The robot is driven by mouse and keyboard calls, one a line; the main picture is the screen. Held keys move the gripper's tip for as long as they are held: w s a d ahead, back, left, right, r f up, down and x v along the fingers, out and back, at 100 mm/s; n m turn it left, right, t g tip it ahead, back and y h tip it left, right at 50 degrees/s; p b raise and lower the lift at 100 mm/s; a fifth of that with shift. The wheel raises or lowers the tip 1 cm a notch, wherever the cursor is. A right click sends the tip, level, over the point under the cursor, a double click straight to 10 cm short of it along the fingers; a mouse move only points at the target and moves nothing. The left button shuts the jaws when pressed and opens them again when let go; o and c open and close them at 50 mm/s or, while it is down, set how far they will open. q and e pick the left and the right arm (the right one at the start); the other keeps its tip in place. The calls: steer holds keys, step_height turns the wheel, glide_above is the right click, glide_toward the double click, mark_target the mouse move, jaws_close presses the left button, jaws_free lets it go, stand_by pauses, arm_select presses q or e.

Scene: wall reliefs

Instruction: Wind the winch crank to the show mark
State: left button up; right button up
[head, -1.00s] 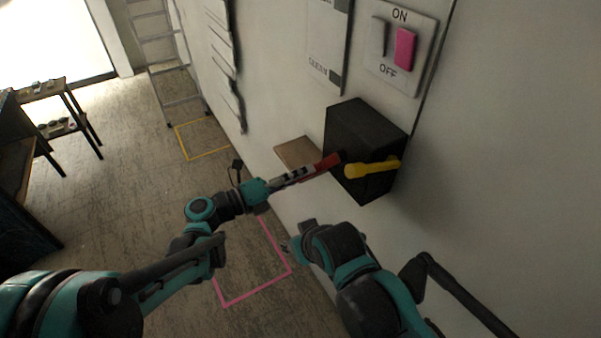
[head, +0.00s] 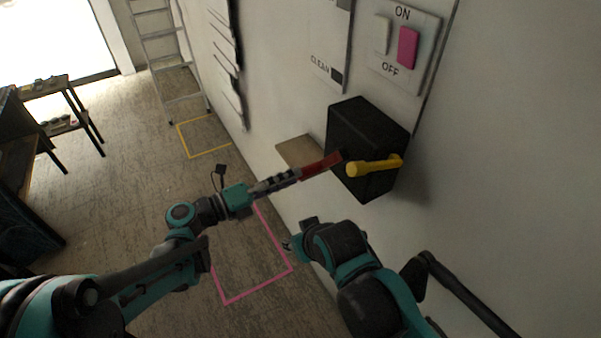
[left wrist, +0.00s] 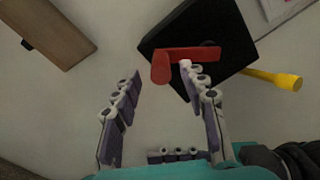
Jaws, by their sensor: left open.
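The black winch box (head: 367,150) is fixed to the wall right of centre in the head view. A red crank part (head: 321,166) sticks out from its left side, and a yellow handle (head: 374,166) lies across its front. In the left wrist view the red part (left wrist: 190,55) crosses the box (left wrist: 222,25), with the yellow handle (left wrist: 272,79) beyond it. My left gripper (head: 298,174) is open and empty, its fingertips just short of the red part's end. My right gripper (head: 289,243) is small and partly hidden by its arm. I cannot make out a show mark.
A wooden ledge (head: 299,151) juts from the wall left of the box. An ON/OFF switch plate (head: 402,45) and a CLEAN panel (head: 325,45) are above. A ladder (head: 165,60) and a table (head: 65,100) stand farther off. The pink-outlined floor (head: 250,270) looks clear.

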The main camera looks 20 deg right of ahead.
arm_select(q)
steer(key=a, duration=0.7)
steer(key=shift+s+a, duration=0.35)
steer(key=s+a+f+m+t+y, duration=0.2)
steer(key=a+m+y, duration=0.4)
steer(key=a+m, duration=0.4)
steer(key=s+a+f+m+t+y, duration=0.2)
steer(key=s+a+m+y, duration=0.3)
steer(key=a+m, duration=0.5)
steer(key=s+a+f+m+t+y, duration=0.2)
steer(key=s+a+f+m+y, duration=0.1)
steer(key=a+m+y, duration=0.4)
steer(key=shift+s+a+f+m, duration=0.35)
steer(key=shift+a+f+m, duration=0.35)
steer(key=shift+a+m, duration=1.15)
